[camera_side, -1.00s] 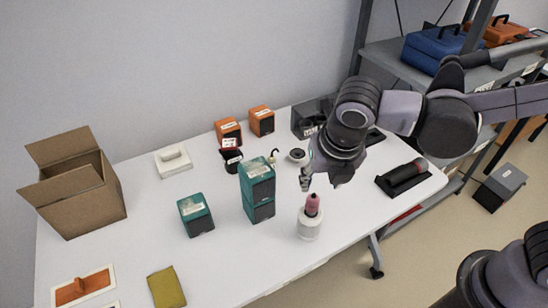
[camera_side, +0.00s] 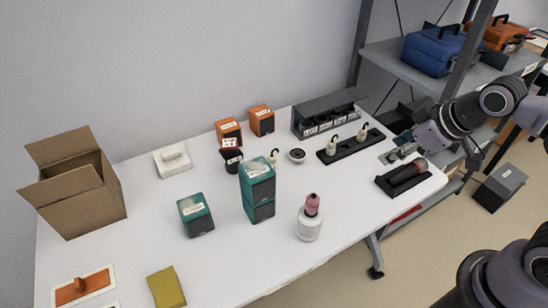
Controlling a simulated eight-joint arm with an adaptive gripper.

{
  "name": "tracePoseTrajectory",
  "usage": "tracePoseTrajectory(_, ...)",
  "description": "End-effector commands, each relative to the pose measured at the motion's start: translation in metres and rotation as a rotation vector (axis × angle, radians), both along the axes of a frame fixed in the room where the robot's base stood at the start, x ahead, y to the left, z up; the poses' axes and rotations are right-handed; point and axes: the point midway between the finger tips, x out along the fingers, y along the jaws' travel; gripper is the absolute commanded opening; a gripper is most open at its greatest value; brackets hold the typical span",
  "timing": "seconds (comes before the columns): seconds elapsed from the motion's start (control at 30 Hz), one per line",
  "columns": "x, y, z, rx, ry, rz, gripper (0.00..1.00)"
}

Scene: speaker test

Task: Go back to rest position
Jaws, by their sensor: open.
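My gripper (camera_side: 437,153) is open and empty at the right end of the white table (camera_side: 345,230), near the black cradle. The rest of my arm reaches in from the right edge. Two teal speakers (camera_side: 257,190) stand stacked near the middle of the table, well left of my gripper. A third teal speaker (camera_side: 195,215) stands alone to their left. Two orange speakers (camera_side: 229,132) stand at the back. A white bottle with a pink top (camera_side: 309,219) stands upright near the front edge, apart from my gripper.
A black cradle (camera_side: 388,186) lies just below my gripper. A black holder (camera_side: 350,146) with two white bottles and a grey slotted rack (camera_side: 330,106) are to its left. An open cardboard box (camera_side: 75,195) stands far left. Shelves with a blue case (camera_side: 432,50) rise behind.

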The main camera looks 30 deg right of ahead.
Motion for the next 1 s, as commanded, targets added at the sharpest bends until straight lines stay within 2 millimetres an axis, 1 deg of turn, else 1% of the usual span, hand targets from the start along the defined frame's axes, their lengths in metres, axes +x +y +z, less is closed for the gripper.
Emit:
tracePoseTrajectory(0.03, -0.003, -0.007, -0.001, 0.049, -0.016, -0.087, 0.48)
tracePoseTrajectory(0.1, -0.005, -0.013, -0.001, 0.108, -0.034, -0.183, 0.48)
tracePoseTrajectory(0.23, -0.006, -0.019, -0.001, 0.168, -0.051, -0.279, 0.48)
tracePoseTrajectory(1.0, -0.006, -0.019, -0.001, 0.178, -0.054, -0.293, 0.48)
